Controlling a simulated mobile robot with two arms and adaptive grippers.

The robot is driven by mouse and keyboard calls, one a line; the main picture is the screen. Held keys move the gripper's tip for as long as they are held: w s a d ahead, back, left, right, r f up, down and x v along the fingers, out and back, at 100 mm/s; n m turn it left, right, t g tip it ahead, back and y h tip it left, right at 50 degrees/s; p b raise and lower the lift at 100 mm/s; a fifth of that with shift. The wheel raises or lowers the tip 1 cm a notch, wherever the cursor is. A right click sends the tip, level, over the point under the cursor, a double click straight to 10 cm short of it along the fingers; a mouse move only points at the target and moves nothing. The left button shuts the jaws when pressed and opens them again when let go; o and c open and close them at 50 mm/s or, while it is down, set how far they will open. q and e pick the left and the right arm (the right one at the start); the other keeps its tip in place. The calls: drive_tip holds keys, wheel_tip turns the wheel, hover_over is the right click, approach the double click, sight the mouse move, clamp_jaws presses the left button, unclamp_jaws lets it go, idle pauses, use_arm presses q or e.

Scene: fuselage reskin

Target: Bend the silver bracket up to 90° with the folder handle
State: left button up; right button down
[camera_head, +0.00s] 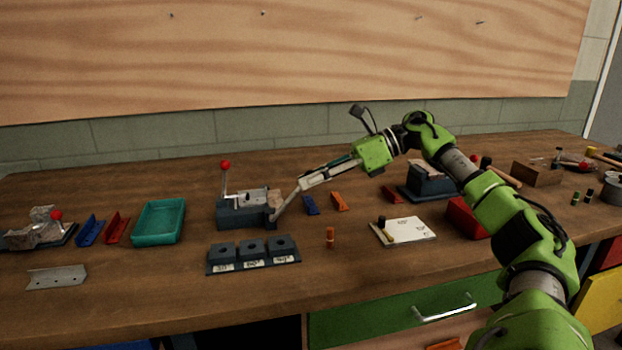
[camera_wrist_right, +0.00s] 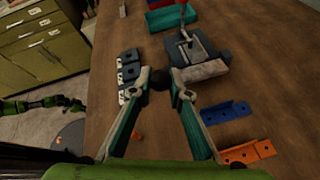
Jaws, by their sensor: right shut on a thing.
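The folder (camera_head: 233,217) is a dark block on the bench with pale metal on top and an upright lever with a red ball (camera_head: 225,165). It also shows in the wrist view (camera_wrist_right: 181,54). My right gripper (camera_head: 277,214) is at its front right corner. In the wrist view its fingertips (camera_wrist_right: 160,80) are closed around a dark round knob (camera_wrist_right: 158,78). A pale metal piece (camera_wrist_right: 206,70) lies along the folder's near edge; its bend angle is unclear. A silver bracket with holes (camera_head: 57,277) lies at the front left. A green arm, probably my left, shows at the wrist view's left edge; its gripper is unclear.
A teal tray (camera_head: 159,222) stands left of the folder, with blue (camera_head: 90,230) and red brackets (camera_head: 117,227) beyond it. A dark labelled block holder (camera_head: 253,255) is in front. Blue (camera_head: 311,205) and orange brackets (camera_head: 339,201) lie to the right.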

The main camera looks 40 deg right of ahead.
drive_tip(key=shift+d+f, duration=0.15)
drive_tip(key=shift+f, duration=0.15)
drive_tip(key=c, duration=1.9)
unclamp_jaws()
drive_tip(key=shift+d, duration=0.1)
drive_tip(key=shift+s+r, duration=0.1)
drive_tip(key=v, duration=1.2)
